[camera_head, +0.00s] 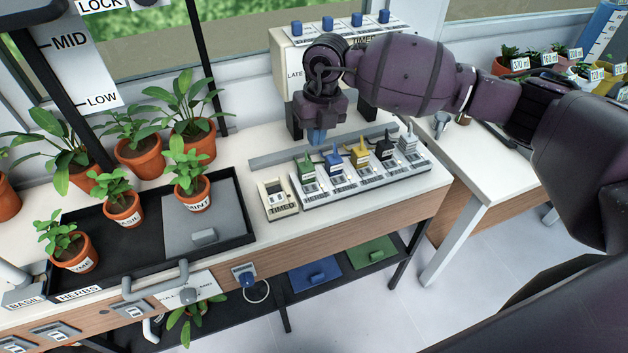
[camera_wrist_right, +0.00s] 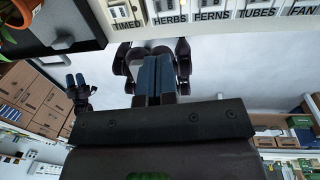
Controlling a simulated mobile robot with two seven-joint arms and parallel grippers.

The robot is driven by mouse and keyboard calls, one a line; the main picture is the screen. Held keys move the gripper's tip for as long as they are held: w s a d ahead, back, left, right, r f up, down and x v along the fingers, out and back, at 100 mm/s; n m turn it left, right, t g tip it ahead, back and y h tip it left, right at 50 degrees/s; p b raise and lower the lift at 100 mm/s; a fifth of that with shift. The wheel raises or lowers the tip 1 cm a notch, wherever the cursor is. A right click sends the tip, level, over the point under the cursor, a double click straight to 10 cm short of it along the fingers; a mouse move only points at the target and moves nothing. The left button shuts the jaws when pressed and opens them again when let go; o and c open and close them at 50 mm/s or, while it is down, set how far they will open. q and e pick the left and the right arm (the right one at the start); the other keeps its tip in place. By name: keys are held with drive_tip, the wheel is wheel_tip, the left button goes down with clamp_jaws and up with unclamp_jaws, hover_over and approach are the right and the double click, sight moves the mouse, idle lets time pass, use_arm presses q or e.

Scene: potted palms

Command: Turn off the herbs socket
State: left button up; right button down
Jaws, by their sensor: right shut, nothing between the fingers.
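The herbs socket (camera_head: 313,190) is the leftmost on the white socket strip (camera_head: 345,187), with a green plug (camera_head: 307,170) in it. In the right wrist view its HERBS label (camera_wrist_right: 170,19) is at the top, between TIMED and FERNS. Its switch position is too small to tell. My right gripper (camera_head: 317,135) is shut and empty, blue fingertips pointing down above the back of the bench, behind the green and blue plugs and apart from them. Its fingers show in the right wrist view (camera_wrist_right: 153,78). What seems my left gripper (camera_wrist_right: 75,82) is small in that view.
Blue, yellow, black and grey plugs stand close along the strip. A separate TIMED switch box (camera_head: 277,198) sits just left of it. A timer unit (camera_head: 290,65) stands behind. A black tray (camera_head: 110,262) with potted plants is at left.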

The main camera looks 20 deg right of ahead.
sight(307, 189)
drive_tip(key=shift+a, duration=0.2)
drive_tip(key=shift+d+f, duration=0.1)
drive_tip(key=f, duration=0.4)
drive_tip(key=a+f, duration=0.1)
drive_tip(key=f, duration=0.3)
drive_tip(key=f+b, duration=0.1)
drive_tip(key=f, duration=0.3)
drive_tip(key=shift+a+f, duration=0.2)
drive_tip(key=shift+a, duration=0.1)
drive_tip(key=shift+f, duration=0.65)
